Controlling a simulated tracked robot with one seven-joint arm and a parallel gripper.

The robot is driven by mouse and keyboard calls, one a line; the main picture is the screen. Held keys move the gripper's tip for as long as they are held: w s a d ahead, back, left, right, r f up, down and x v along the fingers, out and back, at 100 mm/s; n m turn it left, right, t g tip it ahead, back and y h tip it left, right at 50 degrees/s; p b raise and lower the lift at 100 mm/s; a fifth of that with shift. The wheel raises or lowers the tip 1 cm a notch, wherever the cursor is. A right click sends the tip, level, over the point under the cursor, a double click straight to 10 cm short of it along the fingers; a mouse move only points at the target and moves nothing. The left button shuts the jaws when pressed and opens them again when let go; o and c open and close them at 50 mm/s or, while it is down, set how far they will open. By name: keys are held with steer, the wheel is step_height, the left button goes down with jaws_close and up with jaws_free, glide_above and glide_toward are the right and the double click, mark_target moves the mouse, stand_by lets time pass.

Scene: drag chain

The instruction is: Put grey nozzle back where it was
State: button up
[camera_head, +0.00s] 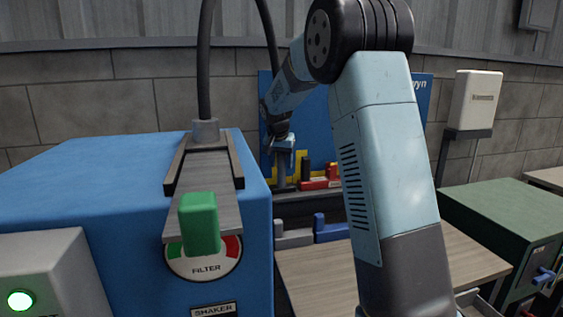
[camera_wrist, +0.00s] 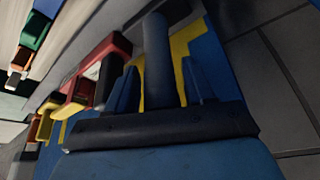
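The grey nozzle (camera_wrist: 158,60) shows in the wrist view as an upright tube running up to a wider grey end. In the head view its tube (camera_head: 281,174) stands low in front of the blue and yellow board. My gripper (camera_wrist: 160,75) is at the tube, with one dark-blue finger on each side. A yellow strip shows between the left finger and the tube, and the right finger also looks apart from it. My palm hides the tube's near end. In the head view, my gripper (camera_head: 282,145) is small and partly hidden by my wrist.
A red holder (camera_wrist: 105,60) with a black part stands close beside the left finger. The blue board (camera_head: 350,125) is behind. A blue machine (camera_head: 100,180) with a green handle (camera_head: 200,223) is at left. A wooden bench (camera_head: 320,280) and green cabinet (camera_head: 510,230) are at right.

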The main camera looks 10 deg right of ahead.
steer(key=shift+o, duration=1)
steer(key=shift+r, duration=0.15)
steer(key=v, duration=1.1)
steer(key=s+d+r+n, duration=0.1)
steer(key=s+d+r, duration=0.15)
steer(key=s, duration=0.85)
steer(key=s+f+n+y, duration=0.1)
steer(key=s+f+n, duration=0.1)
steer(key=s, duration=1.3)
steer(key=s+f+n+t+y, duration=0.1)
steer(key=s+f, duration=0.4)
steer(key=s, duration=1.1)
steer(key=shift+a+f+n+t, duration=0.25)
steer(key=shift+n+t, duration=0.05)
steer(key=shift+n, duration=0.4)
steer(key=shift+s, duration=0.15)
